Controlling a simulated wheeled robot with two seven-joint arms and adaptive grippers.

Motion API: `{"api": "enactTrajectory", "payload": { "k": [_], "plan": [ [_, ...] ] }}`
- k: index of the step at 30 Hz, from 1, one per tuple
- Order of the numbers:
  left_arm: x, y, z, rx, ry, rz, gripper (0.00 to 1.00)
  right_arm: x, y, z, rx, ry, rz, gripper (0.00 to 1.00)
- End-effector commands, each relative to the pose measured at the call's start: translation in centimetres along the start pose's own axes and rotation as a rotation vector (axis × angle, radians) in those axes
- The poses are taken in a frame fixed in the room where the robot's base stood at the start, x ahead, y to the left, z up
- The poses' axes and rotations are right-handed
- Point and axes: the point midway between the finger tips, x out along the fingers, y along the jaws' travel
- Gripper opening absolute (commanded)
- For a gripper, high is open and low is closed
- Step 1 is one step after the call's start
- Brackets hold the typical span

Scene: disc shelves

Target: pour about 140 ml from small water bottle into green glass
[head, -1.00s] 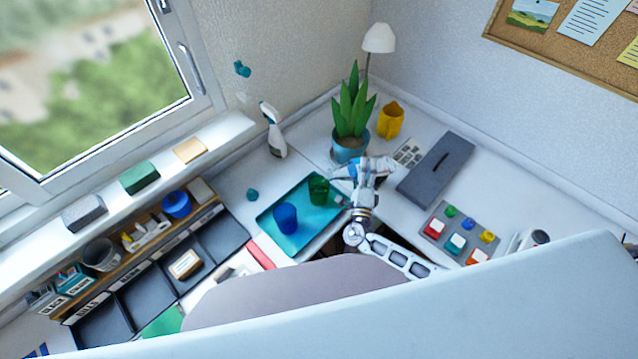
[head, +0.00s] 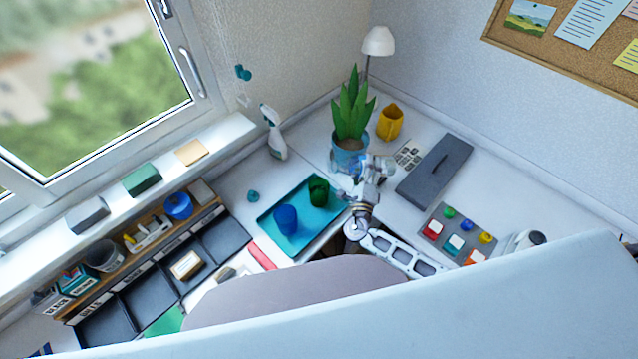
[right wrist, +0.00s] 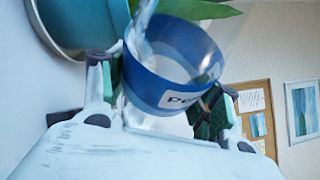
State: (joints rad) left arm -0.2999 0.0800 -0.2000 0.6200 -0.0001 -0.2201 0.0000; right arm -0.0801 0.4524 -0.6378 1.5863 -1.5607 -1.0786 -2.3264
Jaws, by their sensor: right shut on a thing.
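The green glass (head: 319,190) stands on the teal tray (head: 268,217), towards its back right corner. My right gripper (head: 363,167) is right of the green glass, apart from it. In the right wrist view my right gripper (right wrist: 160,100) is shut on the small water bottle (right wrist: 172,75), which is clear with a wide blue band and a white label. The bottle looks tilted in that view; its contents and water level cannot be made out. In the head view the bottle is too small and blurred to tell its tilt. My left gripper is not in view.
A blue glass (head: 286,220) stands on the tray, front left of the green one. A potted plant (head: 350,150) stands close behind my right gripper. A dark grey box (head: 435,168) and a button panel (head: 458,234) lie to the right. A spray bottle (head: 275,135) stands behind the tray.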

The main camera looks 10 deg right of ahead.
Motion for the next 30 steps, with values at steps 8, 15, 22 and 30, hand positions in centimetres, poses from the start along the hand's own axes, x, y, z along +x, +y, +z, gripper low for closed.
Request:
{"api": "enactTrajectory", "payload": {
  "k": [8, 15, 22, 30],
  "plan": [
    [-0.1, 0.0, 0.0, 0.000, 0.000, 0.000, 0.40, 0.1, -0.2, 0.1, 0.010, 0.002, 0.002, 0.21],
    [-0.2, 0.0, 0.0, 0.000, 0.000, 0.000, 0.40, 0.1, -0.2, 0.1, 0.011, 0.002, 0.003, 0.21],
    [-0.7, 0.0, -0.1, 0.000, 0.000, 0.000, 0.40, 0.0, -0.3, 0.3, 0.048, 0.013, 0.019, 0.21],
    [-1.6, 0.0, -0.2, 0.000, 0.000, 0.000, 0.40, -0.1, 0.0, 0.6, 0.124, 0.035, 0.051, 0.21]
  ]
}}
